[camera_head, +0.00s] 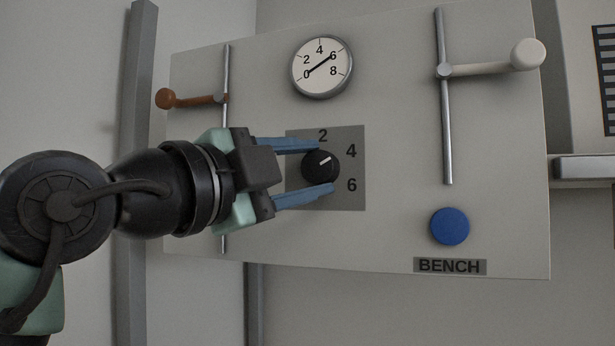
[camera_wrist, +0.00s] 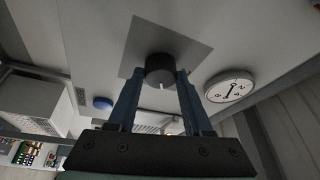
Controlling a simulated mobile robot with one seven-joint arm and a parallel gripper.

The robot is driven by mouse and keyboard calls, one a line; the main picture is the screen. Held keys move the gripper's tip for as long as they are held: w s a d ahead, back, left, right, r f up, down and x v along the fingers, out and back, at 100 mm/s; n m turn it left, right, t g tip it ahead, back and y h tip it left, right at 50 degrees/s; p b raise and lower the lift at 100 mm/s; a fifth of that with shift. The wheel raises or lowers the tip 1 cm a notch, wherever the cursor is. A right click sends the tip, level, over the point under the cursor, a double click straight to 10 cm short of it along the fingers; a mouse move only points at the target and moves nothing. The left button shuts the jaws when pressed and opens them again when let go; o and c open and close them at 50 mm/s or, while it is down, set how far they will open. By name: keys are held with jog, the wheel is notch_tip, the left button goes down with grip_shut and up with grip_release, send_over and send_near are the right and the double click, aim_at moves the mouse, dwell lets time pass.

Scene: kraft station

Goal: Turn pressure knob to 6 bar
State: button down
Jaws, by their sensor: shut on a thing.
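The pressure knob (camera_head: 320,168) is a black round knob on a darker grey plate (camera_head: 300,196) marked 2, 4 and 6. Its white mark points up and right, roughly towards the 4. My gripper (camera_head: 319,167) is shut on the knob, one blue finger above it and one below. In the wrist view the knob (camera_wrist: 160,70) sits between the fingertips (camera_wrist: 159,78). The round white gauge (camera_head: 322,67) above is marked 0 to 8. Its needle lies along a line between the 0 and the 6; the gauge also shows in the wrist view (camera_wrist: 229,87).
A lever with a white knob (camera_head: 495,62) is at the upper right. A blue button (camera_head: 450,226) sits above the BENCH label (camera_head: 450,266).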

jog(key=m, duration=0.2)
jog(key=m+g+p, duration=0.1)
jog(key=m, duration=0.1)
jog(key=m+g+y+p, duration=0.1)
jog(key=m, duration=0.1)
jog(key=shift+r, duration=0.4)
jog(key=m+y+p, duration=0.1)
jog(key=m, duration=0.1)
jog(key=m+g+y+p, duration=0.1)
jog(key=m, duration=0.1)
jog(key=shift+r+m, duration=0.1)
jog(key=shift+m, duration=0.3)
jog(key=shift+c, duration=1.6)
grip_release()
jog(key=b+v, duration=0.2)
jog(key=v, duration=0.5)
jog(key=shift+s+b, duration=0.25)
jog(key=shift+b, duration=0.15)
